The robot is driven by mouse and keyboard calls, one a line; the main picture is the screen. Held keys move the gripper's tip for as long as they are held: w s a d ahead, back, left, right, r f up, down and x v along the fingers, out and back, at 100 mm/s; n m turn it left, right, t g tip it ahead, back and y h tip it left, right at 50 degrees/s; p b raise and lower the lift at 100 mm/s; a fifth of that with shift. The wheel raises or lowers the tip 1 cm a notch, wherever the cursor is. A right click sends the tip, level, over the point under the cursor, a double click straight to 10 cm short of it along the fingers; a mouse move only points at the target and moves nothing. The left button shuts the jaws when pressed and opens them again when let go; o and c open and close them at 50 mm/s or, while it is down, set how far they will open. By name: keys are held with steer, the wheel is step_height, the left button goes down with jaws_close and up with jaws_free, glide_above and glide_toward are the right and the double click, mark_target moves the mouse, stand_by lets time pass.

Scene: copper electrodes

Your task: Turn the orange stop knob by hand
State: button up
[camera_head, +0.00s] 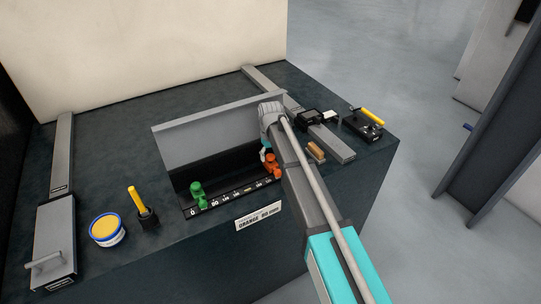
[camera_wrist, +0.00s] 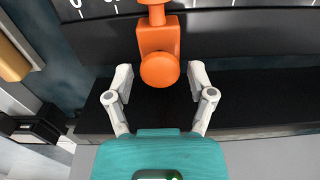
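The orange stop knob (camera_wrist: 160,70) is round and sits on an orange block on the scale rail; in the wrist view it shows at the upper middle. In the head view the orange stop (camera_head: 271,163) stands at the right part of the rail, partly behind my arm. My gripper (camera_wrist: 160,82) is open, with one pale finger on each side of the knob. Gaps show between both fingers and the knob. In the head view my gripper is mostly hidden behind my arm.
A green stop (camera_head: 197,193) stands at the left of the numbered rail (camera_head: 232,197). A grey upright plate (camera_head: 205,132) rises behind the rail. A brush (camera_head: 316,150) and a grey bar (camera_head: 335,146) lie right of my arm. A blue-and-yellow tin (camera_head: 107,230) stands at left.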

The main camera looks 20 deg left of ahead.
steer(key=shift+r, duration=0.15)
step_height(320, 180, up, 6)
steer(key=p, duration=0.6)
stand_by(0.4)
stand_by(0.5)
steer(key=s+d+f+m+b, duration=0.1)
steer(key=s+d+m, duration=0.15)
steer(key=d, duration=1.05)
steer(key=s+d+f+m+b, duration=0.1)
steer(key=s+d+m, duration=0.15)
steer(key=d, duration=1.15)
steer(key=s+d+m, duration=0.2)
steer(key=s+d, duration=0.4)
steer(key=d, duration=0.3)
steer(key=s+d+f+m, duration=0.1)
steer(key=s+d+m, duration=0.1)
steer(key=s+d, duration=0.4)
steer(key=d+b, duration=0.1)
steer(key=d, duration=0.1)
steer(key=shift+d+m, duration=0.3)
steer(key=shift+d, duration=0.05)
